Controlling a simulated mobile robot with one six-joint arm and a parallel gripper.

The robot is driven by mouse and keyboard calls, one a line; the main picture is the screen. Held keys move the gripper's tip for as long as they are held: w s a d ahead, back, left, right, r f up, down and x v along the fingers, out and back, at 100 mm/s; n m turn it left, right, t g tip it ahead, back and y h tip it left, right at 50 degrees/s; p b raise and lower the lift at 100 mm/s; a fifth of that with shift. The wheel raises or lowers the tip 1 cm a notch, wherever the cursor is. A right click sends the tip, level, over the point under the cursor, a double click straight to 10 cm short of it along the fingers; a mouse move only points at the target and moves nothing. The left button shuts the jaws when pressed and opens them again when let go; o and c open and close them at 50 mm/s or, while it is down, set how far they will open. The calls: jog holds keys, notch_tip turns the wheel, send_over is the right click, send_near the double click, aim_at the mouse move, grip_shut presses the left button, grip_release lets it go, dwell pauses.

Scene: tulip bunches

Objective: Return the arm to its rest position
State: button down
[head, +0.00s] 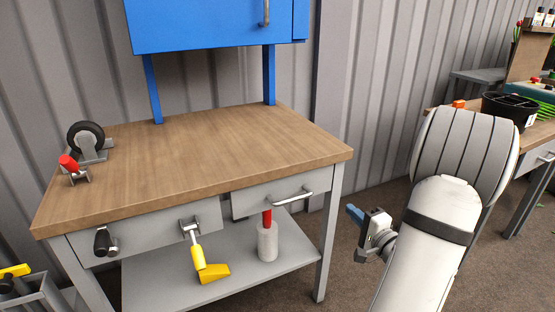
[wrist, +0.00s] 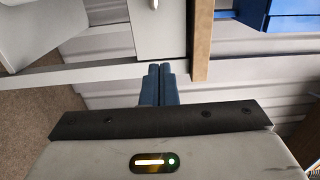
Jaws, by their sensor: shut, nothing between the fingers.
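My gripper (head: 356,213) shows at the right of the head view, beside my white arm and in front of the floor. It is to the right of the workbench (head: 190,150) and apart from it. In the wrist view its two blue fingers (wrist: 160,68) are together with nothing between them. The arm is bent and hides part of the area behind it.
The workbench has a caster (head: 86,139) and a red-handled clamp (head: 70,164) on top. A yellow tool (head: 205,264) hangs at its front. A white cylinder (head: 267,240) is by the lower shelf. A blue cabinet (head: 205,22) is above. A second table holds a black pot (head: 507,108).

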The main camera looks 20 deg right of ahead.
jog(key=w+a+r+n+g+h+p, duration=0.2)
jog(key=a+r+n+g+p, duration=0.2)
jog(key=r+p, duration=0.45)
jog(key=w+a+r+n+g+h+p, duration=0.2)
jog(key=a+r+n+g+p, duration=0.15)
jog(key=r+p, duration=0.45)
jog(key=s+a+r+n+g+y+p, duration=0.1)
jog(key=s+a+r+n+g+p, duration=0.3)
jog(key=s+a+r, duration=0.4)
jog(key=s+a+r+n+g+y+p, duration=0.2)
jog(key=s+a+r+n+g+p, duration=0.2)
jog(key=a, duration=0.9)
jog(key=s+r+n+p, duration=0.2)
jog(key=s+r+p, duration=0.1)
jog(key=s+p, duration=0.1)
jog(key=shift+s+a+r, duration=0.25)
jog(key=shift+s+r, duration=0.15)
jog(key=shift+s, duration=0.2)
